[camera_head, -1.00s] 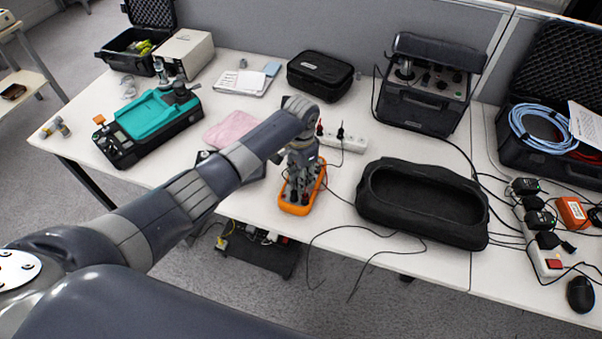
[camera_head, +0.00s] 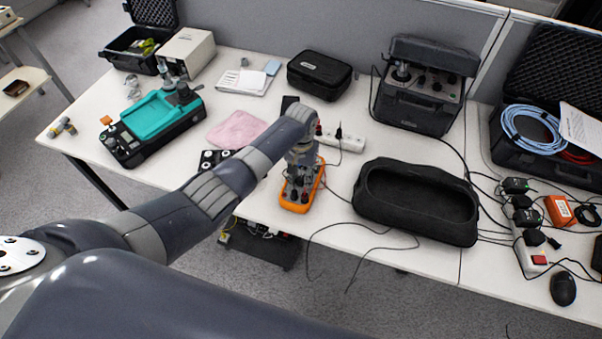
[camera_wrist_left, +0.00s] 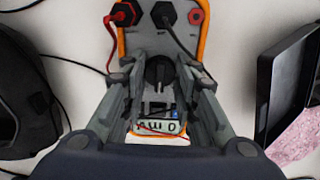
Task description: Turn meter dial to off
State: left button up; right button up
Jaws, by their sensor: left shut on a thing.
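The meter (camera_head: 296,207) is a grey unit with an orange rim, lying on the white table in the middle of the head view. In the left wrist view its dark round dial (camera_wrist_left: 158,72) sits between my fingers, with a display (camera_wrist_left: 160,127) nearer the wrist, partly hidden and upside down. I cannot read the dial's setting. My left gripper (camera_head: 300,182) points down over the meter. In the left wrist view its fingers (camera_wrist_left: 160,70) are on both sides of the dial, shut on it. A red plug (camera_wrist_left: 122,14) and a black plug (camera_wrist_left: 162,13) sit in the meter's sockets.
A black padded case (camera_head: 420,228) lies open to the right of the meter. A dark tray (camera_wrist_left: 287,85) and a pink cloth (camera_head: 237,130) lie to its left in the head view. A white power strip (camera_head: 345,138) stands behind. Loose cables hang over the table's front edge.

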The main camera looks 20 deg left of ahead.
aim_at(301, 178)
dwell(0.4)
pick_arm(q)
jog(key=o, duration=1.1)
notch_tip(301, 178, up, 12)
